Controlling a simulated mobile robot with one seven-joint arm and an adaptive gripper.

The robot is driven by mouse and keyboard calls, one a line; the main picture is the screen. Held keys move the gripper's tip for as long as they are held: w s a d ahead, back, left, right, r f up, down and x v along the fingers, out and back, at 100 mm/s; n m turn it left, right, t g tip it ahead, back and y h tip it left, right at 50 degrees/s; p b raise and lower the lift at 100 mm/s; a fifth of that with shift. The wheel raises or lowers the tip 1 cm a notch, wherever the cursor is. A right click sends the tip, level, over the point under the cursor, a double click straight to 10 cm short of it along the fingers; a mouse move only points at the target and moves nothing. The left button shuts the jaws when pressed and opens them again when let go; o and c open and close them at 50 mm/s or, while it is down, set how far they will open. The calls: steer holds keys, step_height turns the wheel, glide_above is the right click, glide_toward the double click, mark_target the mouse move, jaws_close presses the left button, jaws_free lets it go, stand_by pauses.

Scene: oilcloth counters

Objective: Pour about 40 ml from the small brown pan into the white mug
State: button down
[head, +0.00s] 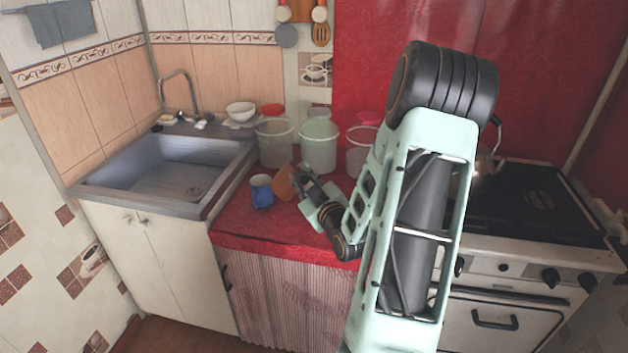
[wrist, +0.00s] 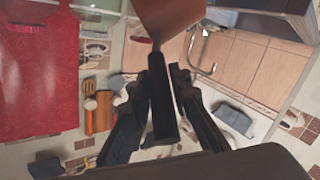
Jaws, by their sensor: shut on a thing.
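The small brown pan (head: 283,181) is held tilted over the red counter, just right of a mug (head: 261,193). My gripper (head: 298,182) is shut on the pan's handle, to the right of the pan. In the wrist view my gripper (wrist: 162,85) has its fingers on both sides of the dark handle, and the brown pan (wrist: 182,16) shows at the top edge. I cannot tell whether the pan touches the mug's rim. No liquid is visible, and the mug's contents cannot be made out.
Several pale buckets, one of them lidded (head: 318,146), stand behind the pan on the red counter (head: 235,222). The metal sink (head: 165,178) lies to the left. A stove (head: 530,215) with a kettle (head: 487,172) is to the right.

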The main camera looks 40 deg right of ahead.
steer(key=shift+d+r+m+p, duration=0.5)
steer(key=shift+r+p, duration=0.1)
steer(key=shift+p, duration=0.3)
steer(key=shift+s+d+f+m+p, duration=0.2)
steer(key=shift+d+m+p, duration=0.15)
steer(key=shift+m+p, duration=0.2)
steer(key=shift+d+f+p, duration=0.15)
steer(key=shift+d+p, duration=0.15)
steer(key=shift+p, duration=0.1)
steer(key=shift+d+f+m, duration=0.1)
steer(key=shift+m, duration=0.15)
steer(key=shift+s+d+m+y+p, duration=0.15)
steer(key=shift+d+m+y+p, duration=0.2)
steer(key=shift+d+p, duration=0.3)
